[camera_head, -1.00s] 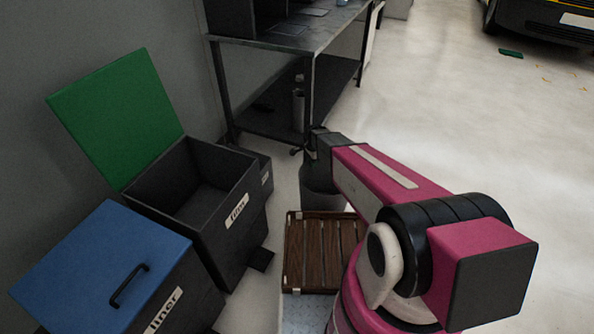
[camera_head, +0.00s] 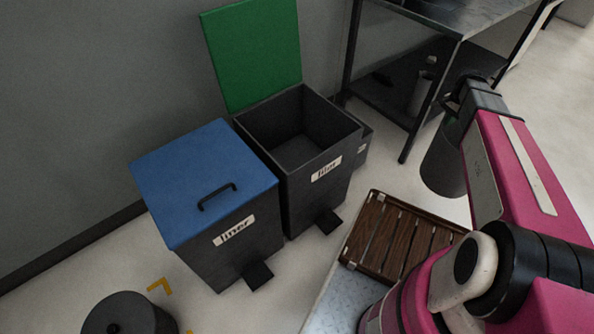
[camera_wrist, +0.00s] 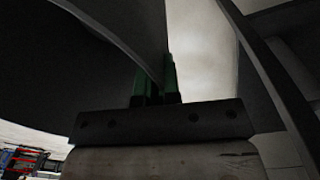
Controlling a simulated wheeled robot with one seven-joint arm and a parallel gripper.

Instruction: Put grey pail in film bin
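The grey pail (camera_head: 443,163) hangs from my gripper (camera_head: 453,112) at the right of the head view, above the floor beyond the wooden slats. In the wrist view my gripper's green fingers (camera_wrist: 156,82) are close together on the thin rim of the pail (camera_wrist: 85,65), which fills much of that view. The film bin (camera_head: 318,185) is a dark box with its green lid (camera_head: 252,52) standing open. Its inside looks empty as far as it shows. The pail is to the right of this bin, apart from it.
A bin labelled liner (camera_head: 222,255) with a shut blue lid (camera_head: 200,175) stands left of the film bin. A dark round lidded container (camera_head: 128,312) is at the lower left. A metal shelf table (camera_head: 425,25) stands behind the pail. A slatted wooden platform (camera_head: 395,240) lies in front.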

